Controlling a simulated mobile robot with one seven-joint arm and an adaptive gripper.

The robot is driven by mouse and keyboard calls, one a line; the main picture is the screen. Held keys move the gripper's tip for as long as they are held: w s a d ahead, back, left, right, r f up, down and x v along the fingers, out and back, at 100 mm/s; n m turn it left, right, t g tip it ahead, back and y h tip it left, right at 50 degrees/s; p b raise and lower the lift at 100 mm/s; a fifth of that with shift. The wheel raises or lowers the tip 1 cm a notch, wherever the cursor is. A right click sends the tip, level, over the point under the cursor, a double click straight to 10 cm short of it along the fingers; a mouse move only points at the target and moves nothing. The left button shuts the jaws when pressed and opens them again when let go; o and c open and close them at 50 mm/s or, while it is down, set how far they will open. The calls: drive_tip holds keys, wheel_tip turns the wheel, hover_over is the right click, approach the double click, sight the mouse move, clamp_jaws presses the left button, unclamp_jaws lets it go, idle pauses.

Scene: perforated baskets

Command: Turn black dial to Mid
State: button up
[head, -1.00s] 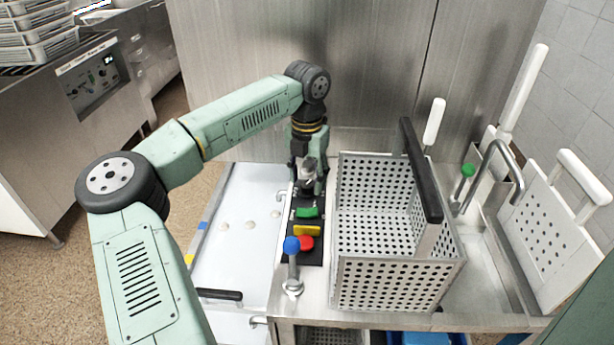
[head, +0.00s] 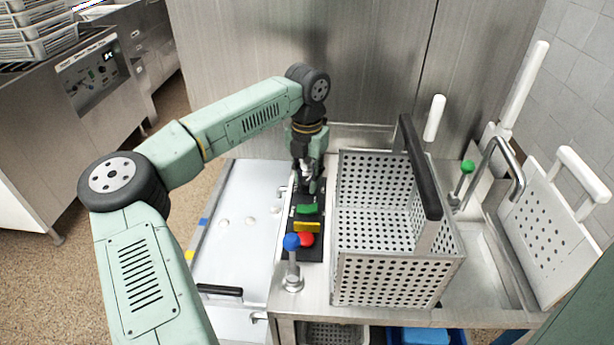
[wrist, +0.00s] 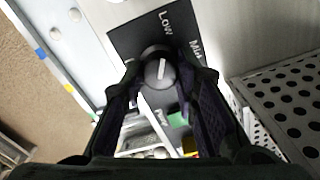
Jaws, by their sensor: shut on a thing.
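The black dial (wrist: 157,68) sits on a black label plate (wrist: 128,42) in the wrist view. Its white pointer line runs nearly straight up the picture, roughly toward the word "Low" (wrist: 166,21). The word "Mid" (wrist: 196,48) is up and to the right of the dial. My gripper (wrist: 163,76) has a finger on each side of the dial and is shut on it. In the head view my gripper (head: 307,182) points down at the far end of the control panel (head: 291,250), and it hides the dial there.
Nearer on the panel are green (head: 307,209), yellow (head: 306,226) and red (head: 306,240) buttons and a blue-knobbed lever (head: 291,242). A perforated basket (head: 385,290) stands close on the right. A flat white surface (head: 235,240) lies on the left.

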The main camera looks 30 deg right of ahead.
clamp_jaws()
drive_tip(key=shift+m, duration=0.3)
drive_tip(key=m+b, duration=0.2)
drive_tip(key=m, duration=0.2)
drive_tip(key=shift+m, duration=0.3)
drive_tip(key=m, duration=0.6)
drive_tip(key=shift+b, duration=0.3)
drive_tip(key=shift+m, duration=0.4)
drive_tip(key=o, duration=0.9)
unclamp_jaws()
drive_tip(key=shift+o, duration=0.2)
